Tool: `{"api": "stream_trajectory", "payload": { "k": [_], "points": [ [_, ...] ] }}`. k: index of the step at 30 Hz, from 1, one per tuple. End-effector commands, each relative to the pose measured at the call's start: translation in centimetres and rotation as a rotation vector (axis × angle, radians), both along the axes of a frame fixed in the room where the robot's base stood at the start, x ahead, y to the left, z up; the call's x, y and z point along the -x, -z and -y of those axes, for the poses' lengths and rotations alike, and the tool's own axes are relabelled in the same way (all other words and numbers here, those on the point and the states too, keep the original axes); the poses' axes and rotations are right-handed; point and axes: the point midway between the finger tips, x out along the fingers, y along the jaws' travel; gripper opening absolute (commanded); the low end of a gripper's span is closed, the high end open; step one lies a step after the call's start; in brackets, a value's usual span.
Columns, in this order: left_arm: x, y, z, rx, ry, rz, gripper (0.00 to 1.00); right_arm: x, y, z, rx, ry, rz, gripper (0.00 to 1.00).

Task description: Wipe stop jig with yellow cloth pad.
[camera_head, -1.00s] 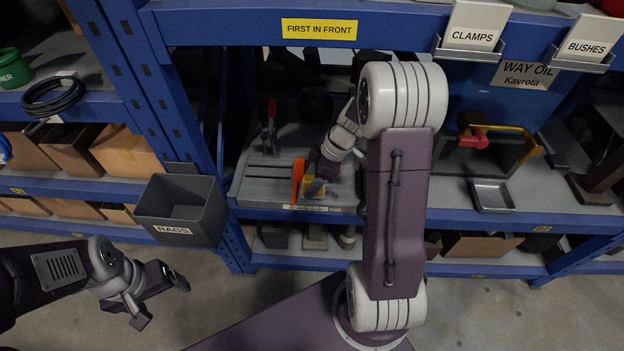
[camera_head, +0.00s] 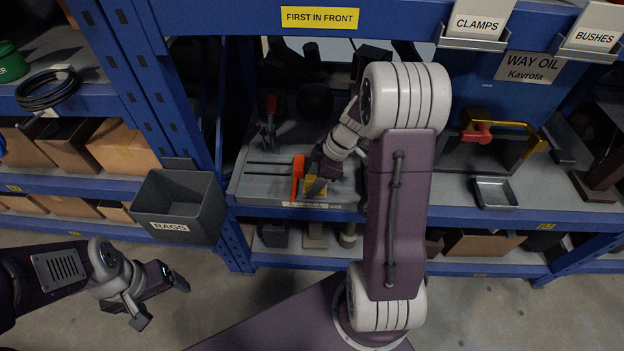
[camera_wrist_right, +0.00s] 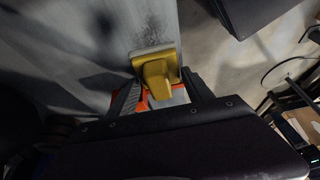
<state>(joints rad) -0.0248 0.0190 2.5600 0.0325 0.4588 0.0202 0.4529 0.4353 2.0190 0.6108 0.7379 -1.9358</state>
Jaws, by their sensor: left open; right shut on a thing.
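My right gripper (camera_head: 318,184) is shut on the yellow cloth pad (camera_head: 315,187) over the front of a grey slotted plate (camera_head: 258,187) on the shelf. In the right wrist view the yellow pad (camera_wrist_right: 156,70) sits between the fingers of the right gripper (camera_wrist_right: 160,88), its pale underside close to or on a grey surface with a dark smudge (camera_wrist_right: 112,58). An upright orange piece (camera_head: 298,178) stands just left of the pad and is partly hidden behind it in the wrist view. I cannot tell which part is the stop jig. My left gripper (camera_head: 163,303) is open and empty, low at left.
A grey bin marked RAGS (camera_head: 180,208) hangs on the rack post. A red-handled clamp (camera_head: 268,125) stands at the plate's back. Right of my arm are a metal tray (camera_head: 494,194) and a yellow-framed tool with a red handle (camera_head: 500,140). A shelf beam (camera_head: 230,20) runs overhead.

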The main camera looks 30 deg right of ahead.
Motion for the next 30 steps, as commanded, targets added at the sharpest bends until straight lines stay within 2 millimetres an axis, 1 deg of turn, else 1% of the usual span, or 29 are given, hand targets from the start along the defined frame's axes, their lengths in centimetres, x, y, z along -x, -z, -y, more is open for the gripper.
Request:
{"api": "stream_trajectory", "payload": {
  "k": [3, 7, 14, 24, 30],
  "points": [
    [0.0, 0.6, 0.0, 0.0, 0.0, 0.0, 0.81, 0.6, 0.1, 1.1, 0.002, 0.003, 0.001, 0.27],
    [0.0, 0.9, 0.0, 0.0, 0.0, 0.0, 0.81, 1.3, 0.0, 2.2, 0.001, 0.003, 0.001, 0.27],
    [0.0, 1.0, 0.0, 0.0, 0.0, 0.0, 0.81, 1.6, -0.1, 2.6, 0.0, 0.0, 0.001, 0.27],
    [0.0, 2.1, 0.0, 0.0, 0.0, 0.0, 0.81, 3.2, 0.2, 5.2, 0.002, 0.002, 0.001, 0.27],
    [0.0, 2.0, 0.0, 0.0, 0.0, 0.0, 0.81, 3.4, 0.2, 5.4, 0.001, 0.0, -0.001, 0.27]
  ]
}}
